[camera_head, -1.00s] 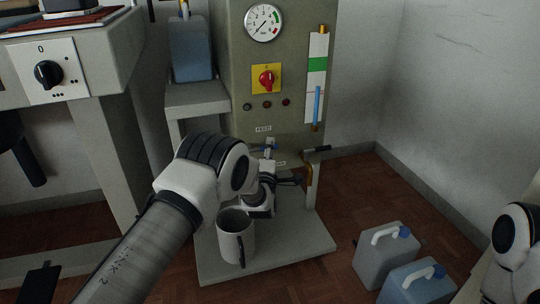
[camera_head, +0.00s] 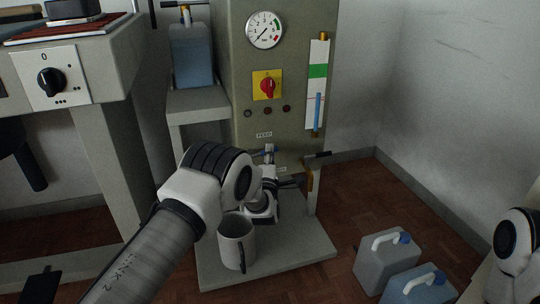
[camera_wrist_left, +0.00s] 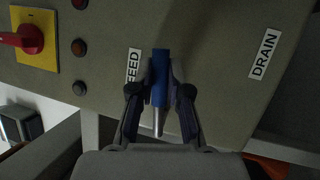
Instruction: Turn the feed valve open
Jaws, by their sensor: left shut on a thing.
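My left gripper (camera_wrist_left: 160,90) is shut on the blue feed valve lever (camera_wrist_left: 159,78) in the left wrist view. The lever runs up and down that picture, parallel to the FEED lettering, with a bare silver stem (camera_wrist_left: 158,124) below. The FEED label (camera_wrist_left: 134,65) is just left of the fingers. In the head view the lever's blue part (camera_head: 260,153) shows just below the FEED label (camera_head: 264,135). My left wrist hides much of the valve there. My right gripper is out of view.
A grey mug (camera_head: 236,240) stands on the machine's base (camera_head: 290,255) below my left wrist. A black-handled tap (camera_head: 316,155) is right of the valve. A red switch (camera_head: 267,85) and gauge (camera_head: 264,30) are above. Two jerrycans (camera_head: 383,262) stand on the floor at right.

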